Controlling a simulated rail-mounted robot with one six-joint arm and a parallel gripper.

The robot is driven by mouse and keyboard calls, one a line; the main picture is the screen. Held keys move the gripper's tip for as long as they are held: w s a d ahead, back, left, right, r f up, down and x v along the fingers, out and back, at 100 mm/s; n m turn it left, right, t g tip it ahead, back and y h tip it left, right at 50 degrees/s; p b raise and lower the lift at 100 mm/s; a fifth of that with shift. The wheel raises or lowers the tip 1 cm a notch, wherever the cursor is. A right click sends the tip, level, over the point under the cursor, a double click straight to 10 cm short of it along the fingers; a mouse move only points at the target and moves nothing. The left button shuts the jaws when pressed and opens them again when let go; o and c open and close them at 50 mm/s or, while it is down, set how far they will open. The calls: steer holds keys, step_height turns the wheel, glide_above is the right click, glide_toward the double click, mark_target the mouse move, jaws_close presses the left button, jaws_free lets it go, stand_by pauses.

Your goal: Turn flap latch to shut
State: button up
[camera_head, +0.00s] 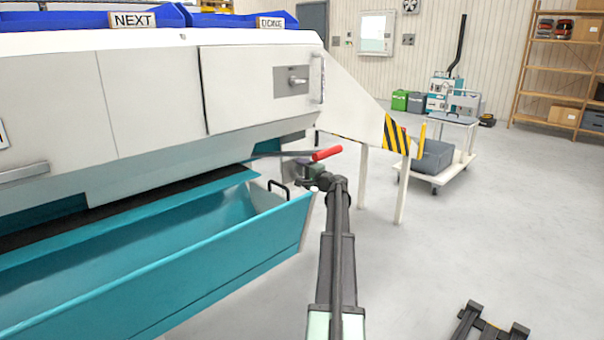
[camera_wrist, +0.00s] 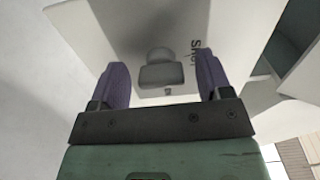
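In the wrist view a dark grey latch knob (camera_wrist: 160,75) stands out from a pale plate (camera_wrist: 130,30) with lettering, partly cut off, that seems to read "SHUT". My gripper (camera_wrist: 162,63) is open, with one purple-padded finger on each side of the knob and a gap to both. Contact with the plate cannot be told. In the head view my gripper (camera_head: 305,174) is small and partly hidden by my arm, below the white machine housing. A grey plate with a small handle (camera_head: 298,80) sits higher on that housing; I cannot tell whether it is the same latch.
A red-gripped lever (camera_head: 327,153) shows just above my gripper. A teal trough (camera_head: 150,270) with a dark handle lies to the left. A striped guard (camera_head: 396,135) and white legs stand to the right. Open floor (camera_head: 480,220) lies farther right, with a cart (camera_head: 462,140) behind.

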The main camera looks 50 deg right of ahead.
steer(key=s+a, duration=0.1)
steer(key=s, duration=0.9)
steer(key=shift+s+a, duration=0.25)
steer(key=shift+s, duration=0.05)
